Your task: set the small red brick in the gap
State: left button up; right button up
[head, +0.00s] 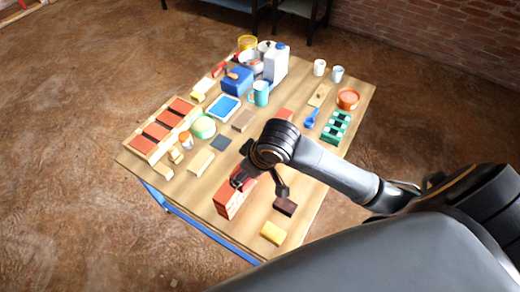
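A small wall of red bricks (228,204) stands near the front of the wooden table. My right gripper (260,185) is over the table at the wall's upper right, its dark fingers spread apart. One finger is at the top of the wall and covers part of it, so I cannot make out the gap. The other finger is to the right, over bare wood. I see no brick between the fingers. A red brick (285,114) lies behind my wrist, partly hidden. Several red bricks (155,130) lie in a wooden tray (152,155) at the left. My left gripper is out of view.
A dark brown block (285,207) and a yellow sponge (273,233) lie right of the wall. A blue toolbox (237,81), a white jug (276,63), a teal mug (260,93) and a green crate (336,127) stand farther back. Bare wood lies left of the wall.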

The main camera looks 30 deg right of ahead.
jog(key=w, duration=0.1)
jog(key=w+r+n, duration=0.1)
jog(key=w, duration=0.1)
jog(key=shift+w+d+r, duration=0.15)
jog(key=shift+d, duration=0.2)
jog(key=w+d+f+p, duration=0.1)
jog(key=w+d+f, duration=0.7)
jog(key=w+d, duration=0.1)
jog(key=shift+f, duration=0.4)
jog(key=shift+w+d+f, duration=0.1)
jog(key=shift+d+f, duration=0.05)
jog(key=shift+f, duration=0.05)
jog(key=shift+w+d+f, duration=0.1)
jog(key=shift+f, duration=0.8)
jog(key=shift+w+d+f, duration=0.1)
jog(key=shift+f, duration=0.8)
jog(key=shift+s, duration=0.1)
